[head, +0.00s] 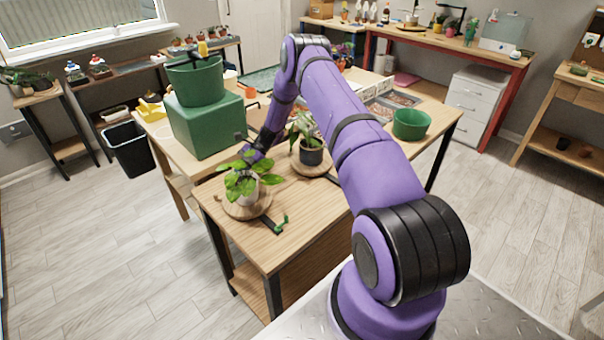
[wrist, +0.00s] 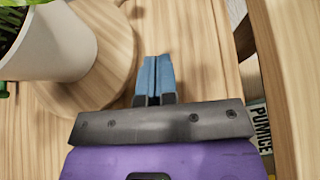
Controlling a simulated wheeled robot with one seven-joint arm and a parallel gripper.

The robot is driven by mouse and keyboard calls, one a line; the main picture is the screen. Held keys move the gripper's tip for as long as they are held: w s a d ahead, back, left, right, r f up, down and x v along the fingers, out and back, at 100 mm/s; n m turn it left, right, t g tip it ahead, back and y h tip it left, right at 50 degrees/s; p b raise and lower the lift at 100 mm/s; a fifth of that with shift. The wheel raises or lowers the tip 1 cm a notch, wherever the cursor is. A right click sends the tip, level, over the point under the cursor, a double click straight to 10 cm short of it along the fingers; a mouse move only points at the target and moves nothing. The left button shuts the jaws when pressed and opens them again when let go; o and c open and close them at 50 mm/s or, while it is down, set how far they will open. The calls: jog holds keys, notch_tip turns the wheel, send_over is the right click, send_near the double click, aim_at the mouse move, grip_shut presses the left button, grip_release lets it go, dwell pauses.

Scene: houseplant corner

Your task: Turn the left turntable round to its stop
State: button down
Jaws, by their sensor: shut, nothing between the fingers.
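The left turntable (head: 236,211) is a round wooden disc near the left edge of the front table. A leafy plant (head: 243,182) in a pale pot stands on it. In the wrist view the turntable (wrist: 112,75) and the pale pot (wrist: 50,42) fill the upper left. My gripper (wrist: 156,62) has its blue fingers together and empty, just right of the disc's rim; contact cannot be told. In the head view its fingertips are hidden behind the leaves. A green piece (head: 282,222) sits by a dark strip in front of the disc.
A second turntable (head: 300,169) with a dark-potted plant (head: 311,150) stands right of the left one. A green box (head: 207,125) bearing a green bucket (head: 195,82) is behind left. A green bowl (head: 411,124) is at the right. The table's front is clear.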

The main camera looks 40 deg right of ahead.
jog(key=shift+s+d+m+t, duration=0.35)
jog(key=shift+d+m+t, duration=0.25)
jog(key=shift+s+d+m+t, duration=0.3)
jog(key=shift+d+m+t, duration=0.25)
jog(key=shift+m+t, duration=0.05)
jog(key=m+t, duration=0.1)
jog(key=s+d+m+t+h, duration=0.1)
jog(key=shift+d+m+t, duration=0.1)
jog(key=shift+m+t, duration=0.2)
jog(key=shift+m, duration=0.1)
jog(key=shift+s+d+m+t+h, duration=0.6)
jog(key=shift+s+d+m+t, duration=0.2)
jog(key=shift+m+t, duration=0.3)
jog(key=shift+s+d, duration=0.4)
jog(key=shift+s, duration=0.25)
jog(key=shift+s+d+m+t+h, duration=0.25)
jog(key=shift+s+m+t+h, duration=0.2)
jog(key=shift+s+m, duration=0.2)
jog(key=s, duration=0.2)
jog(key=s+d, duration=0.1)
jog(key=shift+s+t, duration=0.25)
jog(key=shift+s, duration=0.15)
jog(key=shift+s+m+t+h, duration=0.45)
jog(key=shift+m+h, duration=0.1)
jog(key=shift+m, duration=0.2)
jog(key=s+d, duration=0.3)
jog(key=shift+s+r, duration=0.1)
jog(key=shift+s, duration=0.15)
jog(key=shift+v, duration=2.75)
